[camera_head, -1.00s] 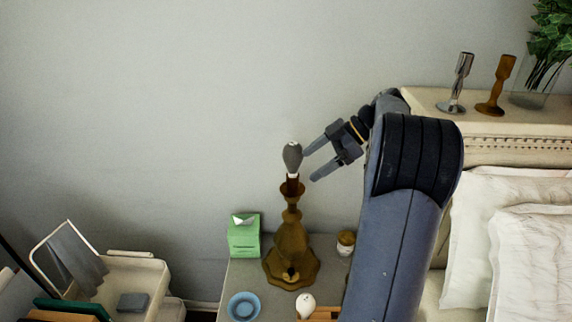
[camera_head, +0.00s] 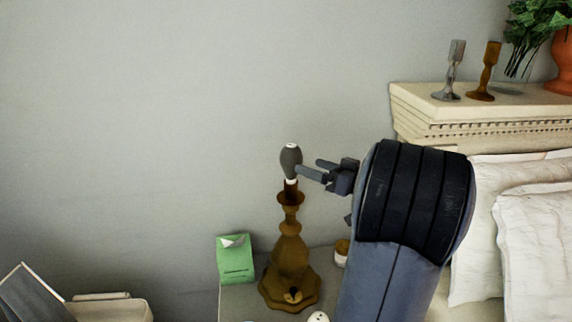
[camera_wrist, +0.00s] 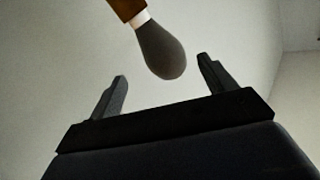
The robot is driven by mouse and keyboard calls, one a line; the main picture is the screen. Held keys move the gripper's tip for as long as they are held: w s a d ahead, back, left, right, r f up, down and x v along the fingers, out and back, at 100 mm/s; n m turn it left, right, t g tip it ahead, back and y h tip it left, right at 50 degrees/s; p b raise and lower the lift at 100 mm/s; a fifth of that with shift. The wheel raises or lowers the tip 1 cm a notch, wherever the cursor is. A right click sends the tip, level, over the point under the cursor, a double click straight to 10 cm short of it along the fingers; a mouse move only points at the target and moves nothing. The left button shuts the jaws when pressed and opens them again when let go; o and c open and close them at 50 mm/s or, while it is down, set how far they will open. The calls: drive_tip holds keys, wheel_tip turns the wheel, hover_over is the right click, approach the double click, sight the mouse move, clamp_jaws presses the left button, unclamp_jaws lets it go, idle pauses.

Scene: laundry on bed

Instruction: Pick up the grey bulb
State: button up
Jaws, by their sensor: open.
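The grey bulb (camera_head: 290,160) sits upright at the top of a brown, ornate lamp stand (camera_head: 290,250) on the nightstand. My gripper (camera_head: 311,168) is just to the right of the bulb in the head view, with its fingers pointing left toward it. In the wrist view the bulb (camera_wrist: 162,50) hangs from the top of the picture, its rounded end between the lines of my two fingers and a little beyond their tips. The gripper (camera_wrist: 162,68) is open, with nothing held. Whether a finger touches the bulb cannot be told.
A green tissue box (camera_head: 235,260) stands left of the lamp. Two candlesticks (camera_head: 453,70) stand on the headboard ledge, with pillows (camera_head: 535,240) below. The wall behind is bare.

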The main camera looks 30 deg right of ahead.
sight(287, 158)
drive_tip(key=p+x, duration=0.1)
drive_tip(key=x, duration=0.1)
drive_tip(key=p+x, duration=0.1)
drive_tip(key=x, duration=0.2)
drive_tip(key=p+x, duration=0.1)
drive_tip(key=x, duration=0.1)
drive_tip(key=shift+w+a+r+p, duration=0.15)
drive_tip(key=shift+a+r+p, duration=0.1)
drive_tip(key=shift+a+p, duration=0.1)
drive_tip(key=shift+w+a+f, duration=0.15)
drive_tip(key=shift+w, duration=0.3)
